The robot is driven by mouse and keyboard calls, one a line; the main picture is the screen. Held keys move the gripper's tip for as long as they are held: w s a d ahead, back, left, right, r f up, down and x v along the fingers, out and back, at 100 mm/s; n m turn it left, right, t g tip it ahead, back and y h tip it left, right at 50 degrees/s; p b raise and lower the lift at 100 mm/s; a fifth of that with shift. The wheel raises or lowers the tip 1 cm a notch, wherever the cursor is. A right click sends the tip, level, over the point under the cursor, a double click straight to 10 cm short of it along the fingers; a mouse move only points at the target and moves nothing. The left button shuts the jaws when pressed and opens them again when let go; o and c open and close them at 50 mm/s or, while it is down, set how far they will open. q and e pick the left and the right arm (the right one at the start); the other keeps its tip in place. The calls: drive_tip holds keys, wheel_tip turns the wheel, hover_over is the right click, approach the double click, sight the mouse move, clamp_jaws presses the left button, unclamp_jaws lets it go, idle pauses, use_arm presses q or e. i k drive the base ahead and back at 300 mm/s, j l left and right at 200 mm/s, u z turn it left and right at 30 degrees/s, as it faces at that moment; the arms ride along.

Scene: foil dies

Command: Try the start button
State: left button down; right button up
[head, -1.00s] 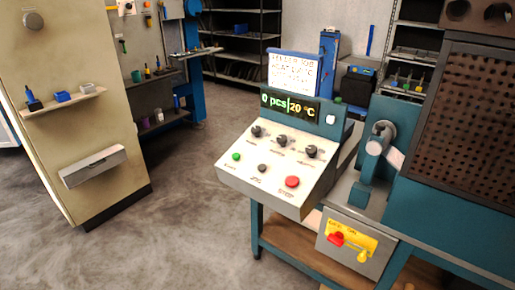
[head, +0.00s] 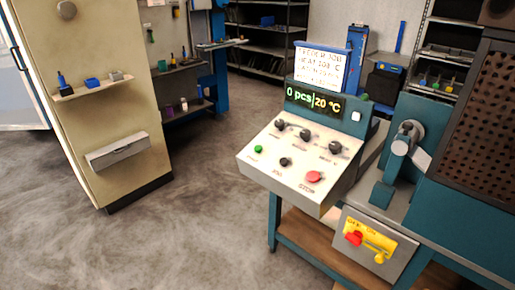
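The control panel (head: 262,173) is a sloped white console on a teal machine stand. A small green button (head: 258,149) is at its lower left; its label is too small to read surely. A dark button (head: 285,162) marked JOG is in the middle, and a larger red button (head: 314,177) marked STOP is to the right. Three black knobs (head: 306,135) sit in a row above. The display (head: 315,101) reads "0 pcs" and "20 °C". A white job card (head: 320,67) stands above it, with text mentioning heat. Neither of my grippers is in view.
A teal machine with a perforated guard (head: 480,125) stands at the right. A grey box with a red switch on a yellow plate (head: 368,240) is below the panel. A beige cabinet (head: 100,125) stands at the left. The floor between is clear.

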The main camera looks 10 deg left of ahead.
sight(259, 148)
drive_tip(key=i+l+u, duration=0.45)
drive_tip(key=i+l, duration=0.2)
drive_tip(key=i+l+u, duration=0.2)
drive_tip(key=l, duration=0.25)
drive_tip(key=i+l+u, duration=0.2)
drive_tip(key=l, duration=0.3)
drive_tip(key=i, duration=0.1)
